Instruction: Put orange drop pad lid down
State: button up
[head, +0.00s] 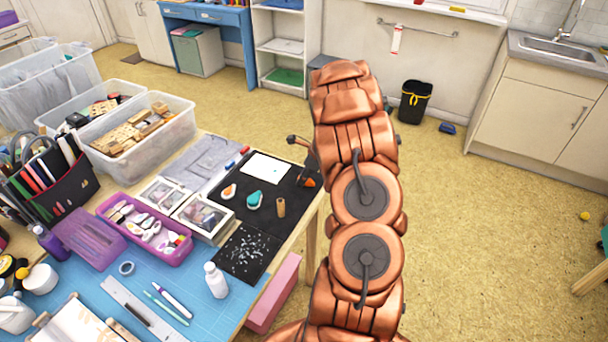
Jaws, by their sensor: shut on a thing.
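An orange drop-shaped pad (229,191) lies on the black mat (232,212), with a pale area showing on it. A teal drop-shaped pad (254,200) lies to its right. My gripper (308,174) is over the right part of the mat, partly hidden by my copper-coloured arm. It is shut on a small orange piece (309,183), which looks like the orange drop pad lid. Most of the piece is hidden, and I cannot tell its tilt or whether it touches the mat.
A white sheet (266,167) lies behind the pads and a brown cylinder (280,207) stands right of the teal pad. Photo-like boxes (203,218) and a purple tray (145,229) are to the left. A white bottle (215,280) stands in front. Some mat around the pads is bare.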

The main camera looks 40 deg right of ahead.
jog(key=shift+f, duration=0.15)
jog(key=o, duration=0.7)
